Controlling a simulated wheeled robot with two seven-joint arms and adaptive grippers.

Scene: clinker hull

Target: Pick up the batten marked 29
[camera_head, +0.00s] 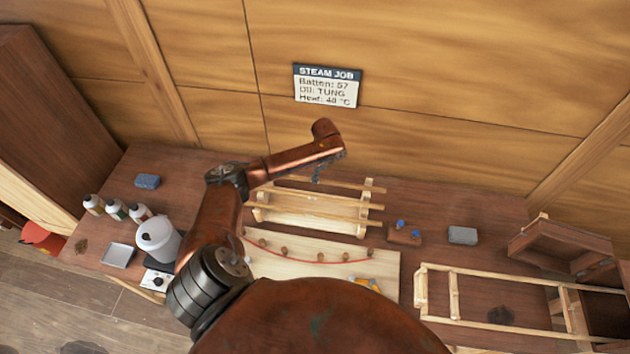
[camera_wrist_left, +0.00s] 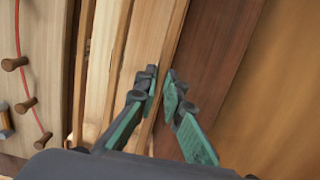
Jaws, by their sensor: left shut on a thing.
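Several long pale wooden battens lie on a wooden rack (camera_head: 310,222) at the back of the bench. My left gripper (camera_head: 317,177) points down at the rear batten of the rack, mostly hidden by my own wrist in the head view. In the left wrist view, the fingers of my left gripper (camera_wrist_left: 161,77) are shut on a thin batten (camera_wrist_left: 174,45), one finger on each side. It still appears to lie along the rack beside the other battens (camera_wrist_left: 108,60). No number on any batten can be read. My right gripper is not in view.
A wall sign (camera_head: 327,86) reads Batten: 57, Oil: TUNG. A pale board with pegs and a red line (camera_head: 320,262) lies in front of the rack. A white pot (camera_head: 157,240) and bottles (camera_head: 116,210) stand left. A long wooden frame (camera_head: 500,325) is right.

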